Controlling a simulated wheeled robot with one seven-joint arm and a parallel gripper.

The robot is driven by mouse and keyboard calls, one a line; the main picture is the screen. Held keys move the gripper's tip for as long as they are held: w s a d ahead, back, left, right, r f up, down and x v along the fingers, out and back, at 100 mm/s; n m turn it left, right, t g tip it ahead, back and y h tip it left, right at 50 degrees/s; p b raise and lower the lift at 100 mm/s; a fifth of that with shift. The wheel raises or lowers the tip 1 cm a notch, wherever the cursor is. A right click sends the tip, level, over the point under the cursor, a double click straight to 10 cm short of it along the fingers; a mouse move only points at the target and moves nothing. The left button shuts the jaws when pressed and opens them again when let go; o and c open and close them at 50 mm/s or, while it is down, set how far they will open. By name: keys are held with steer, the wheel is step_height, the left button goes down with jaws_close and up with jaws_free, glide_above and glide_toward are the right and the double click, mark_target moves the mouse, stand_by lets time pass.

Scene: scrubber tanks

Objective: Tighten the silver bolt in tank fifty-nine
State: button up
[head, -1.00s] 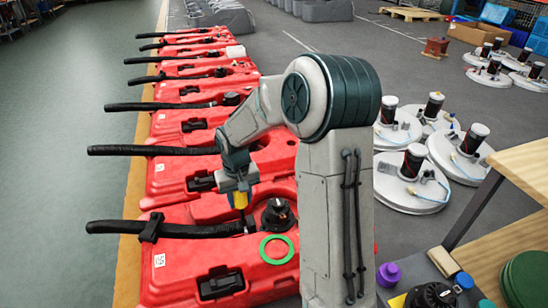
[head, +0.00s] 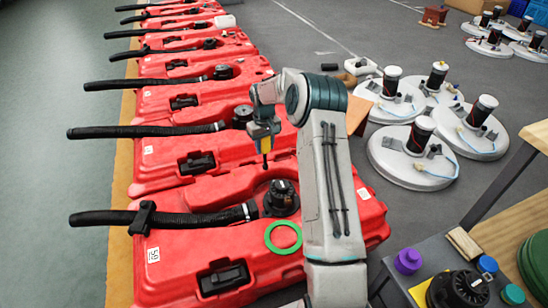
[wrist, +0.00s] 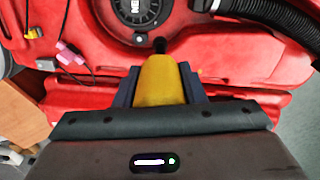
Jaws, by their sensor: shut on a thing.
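Tank fifty-nine (head: 330,235) is the nearest red tank, with a "59" label on its left side. A black round motor cap (head: 281,196) sits on its top, and a black round part (wrist: 138,12) shows at the top of the wrist view. My gripper (head: 264,140) is shut on a yellow-handled tool (wrist: 158,80) with a short black tip. The tool points down above the red tanks, just beyond the cap in the head view, and appears clear of it.
A black hose (head: 190,217) lies across tank fifty-nine. A green ring (head: 283,237) rests on its top. More red tanks run in a row behind. A workbench (head: 440,265) with caps and a black motor stands at right. Pink and yellow connectors (wrist: 70,55) show at left in the wrist view.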

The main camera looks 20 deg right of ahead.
steer(key=w+d+f+b, duration=0.2)
steer(key=f, duration=0.4)
steer(key=w+d+f+n+b, duration=0.1)
steer(key=w+d+f+b, duration=0.1)
steer(key=f, duration=0.4)
steer(key=shift+d+f+b, duration=0.3)
steer(key=shift+d+b, duration=0.15)
steer(key=shift+b, duration=0.1)
steer(key=shift+r, duration=0.1)
steer(key=o, duration=0.4)
steer(key=c, duration=0.4)
steer(key=shift+c, duration=0.2)
